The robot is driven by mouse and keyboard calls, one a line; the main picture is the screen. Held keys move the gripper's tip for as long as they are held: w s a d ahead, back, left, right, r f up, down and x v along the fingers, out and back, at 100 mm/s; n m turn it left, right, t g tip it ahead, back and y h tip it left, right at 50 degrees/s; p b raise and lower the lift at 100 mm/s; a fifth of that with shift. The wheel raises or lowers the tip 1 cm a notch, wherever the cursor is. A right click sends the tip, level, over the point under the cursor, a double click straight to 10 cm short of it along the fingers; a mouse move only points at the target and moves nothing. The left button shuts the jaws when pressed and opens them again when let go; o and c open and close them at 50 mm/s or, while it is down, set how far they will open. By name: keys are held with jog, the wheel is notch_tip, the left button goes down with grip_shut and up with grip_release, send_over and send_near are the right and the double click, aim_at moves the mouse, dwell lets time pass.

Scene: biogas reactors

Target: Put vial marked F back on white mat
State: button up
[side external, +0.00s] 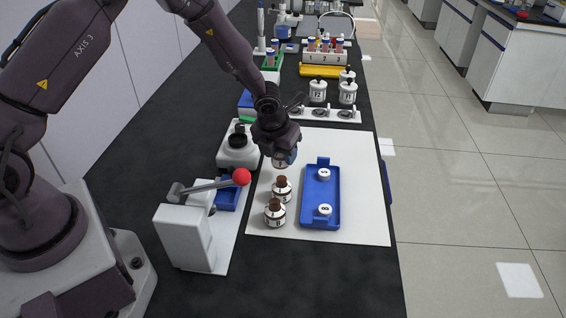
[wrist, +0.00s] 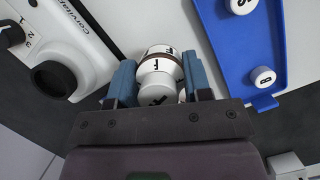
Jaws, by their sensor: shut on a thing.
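My gripper (side external: 284,153) is over the back left part of the white mat (side external: 362,190). It is shut on a vial (side external: 279,162) with a white body. In the wrist view the vial marked F (wrist: 161,66) sits between the two blue fingers of my gripper (wrist: 161,80), its white cap facing the camera. The letter F shows on its side. My gripper hides part of the vial in the side view, and I cannot tell whether its base touches the mat.
Two brown-capped bottles, one behind (side external: 282,190) and one in front (side external: 275,214), stand on the mat's left part. A blue tray (side external: 321,180) with two white-capped vials lies right of them. A red-knobbed lever press (side external: 186,235) and a stirrer-like device (side external: 237,153) stand left.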

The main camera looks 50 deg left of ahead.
aim_at(283, 164)
jog(key=shift+w+f, duration=0.25)
jog(key=shift+f, duration=0.05)
jog(key=shift+s+x, duration=0.15)
jog(key=shift+x, duration=0.65)
jog(key=shift+s+x, duration=0.15)
jog(key=shift+x, duration=0.65)
jog(key=shift+d+f, duration=0.1)
jog(key=shift+f, duration=0.05)
jog(key=shift+f, duration=0.15)
jog(key=o, duration=1)
